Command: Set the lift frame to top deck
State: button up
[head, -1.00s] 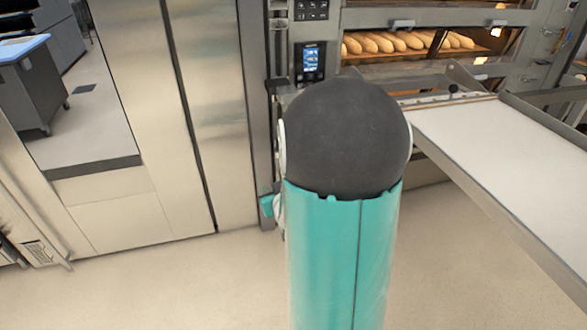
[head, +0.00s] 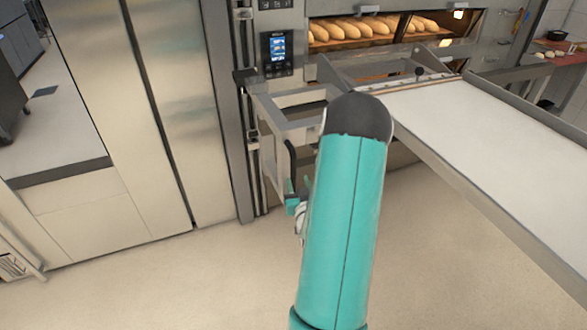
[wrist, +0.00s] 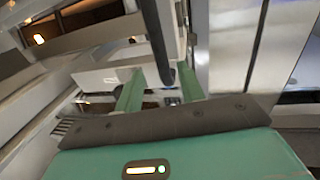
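The grey lift frame (head: 300,125) sits on a dark vertical rail (head: 247,100) beside the oven, below the control panel. A black curved handle (head: 291,160) hangs at its lower left. My gripper (head: 298,192) is low by this handle, partly hidden behind my arm in the head view. In the wrist view, the two green fingers of my gripper (wrist: 161,72) stand apart. A black bar (wrist: 152,35), which looks like the handle, runs down between them. Gaps show on both sides of it, and I cannot tell whether either finger touches it.
A white loader bed (head: 480,120) with raised grey side rails extends to the right of my arm. An oven deck with several loaves (head: 360,28) is behind it. A lit control panel (head: 278,50) is above the frame. Steel doors (head: 180,90) stand left. The front floor is clear.

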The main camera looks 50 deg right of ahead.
aim_at(294, 170)
jog(key=x, duration=0.8)
grip_shut()
